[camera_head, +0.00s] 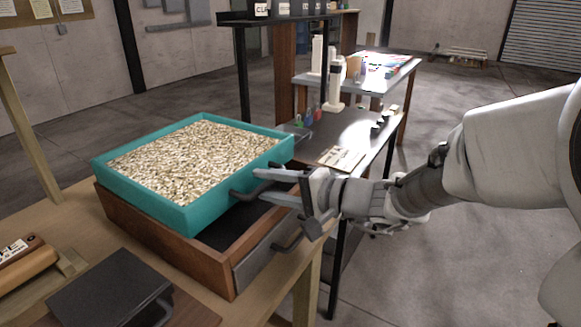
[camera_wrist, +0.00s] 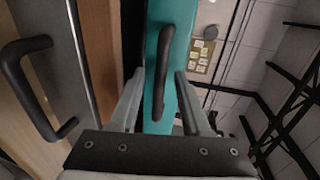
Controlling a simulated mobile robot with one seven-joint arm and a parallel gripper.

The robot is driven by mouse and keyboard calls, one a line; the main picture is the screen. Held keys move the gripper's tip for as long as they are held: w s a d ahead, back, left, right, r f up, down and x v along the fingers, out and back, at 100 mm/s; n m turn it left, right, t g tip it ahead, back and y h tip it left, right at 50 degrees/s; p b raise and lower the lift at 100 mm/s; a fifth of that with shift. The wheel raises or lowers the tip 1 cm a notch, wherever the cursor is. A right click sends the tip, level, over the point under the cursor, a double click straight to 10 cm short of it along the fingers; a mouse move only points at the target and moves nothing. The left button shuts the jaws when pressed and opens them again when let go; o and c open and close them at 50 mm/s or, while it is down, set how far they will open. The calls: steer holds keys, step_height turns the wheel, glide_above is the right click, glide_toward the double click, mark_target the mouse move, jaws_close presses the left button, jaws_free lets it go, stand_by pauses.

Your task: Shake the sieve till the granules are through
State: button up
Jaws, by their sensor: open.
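The sieve is a teal rectangular frame (camera_head: 180,218) full of pale granules (camera_head: 195,158). It sits on top of a brown wooden box (camera_head: 165,235) on the workbench. A dark curved handle (camera_head: 250,190) is on the sieve's near right wall. In the wrist view the teal wall (camera_wrist: 183,25) and its handle (camera_wrist: 162,75) stand between my two fingers. My gripper (camera_head: 258,186) is open, with its fingers on either side of the handle. The sieve's mesh is hidden under the granules.
The box has a grey front panel (camera_head: 262,258) with its own dark handle (camera_head: 290,238), close below my gripper. A dark flat stand (camera_head: 110,290) and a wooden block (camera_head: 25,262) are at the bench's front left. A metal-topped table (camera_head: 350,130) stands behind.

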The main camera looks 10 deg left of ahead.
steer(key=shift+w+a+f, duration=0.1)
steer(key=shift+w+a, duration=0.05)
steer(key=shift+a, duration=0.3)
steer(key=shift+c, duration=0.2)
jaws_close()
steer(key=shift+d, duration=0.1)
stand_by(0.9)
